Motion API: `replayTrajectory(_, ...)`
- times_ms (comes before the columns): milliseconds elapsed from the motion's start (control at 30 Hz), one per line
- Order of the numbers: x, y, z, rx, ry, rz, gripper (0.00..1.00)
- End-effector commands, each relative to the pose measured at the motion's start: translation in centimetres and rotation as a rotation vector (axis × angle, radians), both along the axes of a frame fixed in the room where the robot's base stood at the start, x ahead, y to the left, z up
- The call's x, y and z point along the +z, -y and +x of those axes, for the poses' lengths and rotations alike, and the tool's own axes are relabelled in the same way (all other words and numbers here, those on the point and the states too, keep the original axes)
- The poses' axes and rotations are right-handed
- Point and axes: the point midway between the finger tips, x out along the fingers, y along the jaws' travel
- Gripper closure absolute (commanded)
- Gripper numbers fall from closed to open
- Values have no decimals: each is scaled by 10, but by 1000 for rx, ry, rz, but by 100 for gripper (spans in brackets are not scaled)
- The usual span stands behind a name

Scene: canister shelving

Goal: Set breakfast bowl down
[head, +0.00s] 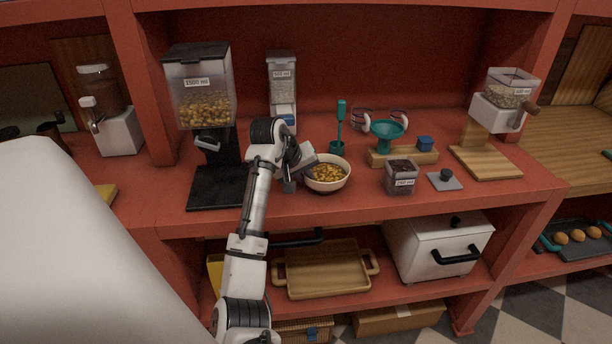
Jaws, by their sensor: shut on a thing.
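A white bowl (326,185) holding yellow-orange cereal (326,172) is at the middle of the red shelf top, near its front edge. It looks upright. My gripper (305,181) is at the bowl's left rim and is shut on it. The fingertips are partly hidden by the gripper body and the rim. I cannot tell whether the bowl's base touches the red shelf (285,210) or is slightly above it.
A cereal dispenser (201,95) on a black base stands left of the bowl. A small dark-filled container (401,177) stands to the right, beside a grey lidded plate (445,181). A teal utensil (339,130) and a scale with a teal pan (386,134) stand behind.

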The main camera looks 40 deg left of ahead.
Motion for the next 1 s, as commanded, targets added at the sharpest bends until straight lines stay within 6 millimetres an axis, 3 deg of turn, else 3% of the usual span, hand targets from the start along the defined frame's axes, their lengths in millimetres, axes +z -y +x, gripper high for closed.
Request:
replayTrajectory(67,-1,0,0,0,1,0,100)
replayTrajectory(100,-3,0,0,-1,0,-1,89)
replayTrajectory(267,-2,0,0,0,-1,-1,69)
replayTrajectory(667,5,0,-3,1,0,-1,69)
replayTrajectory(1000,62,-1,-40,-1,1,2,69)
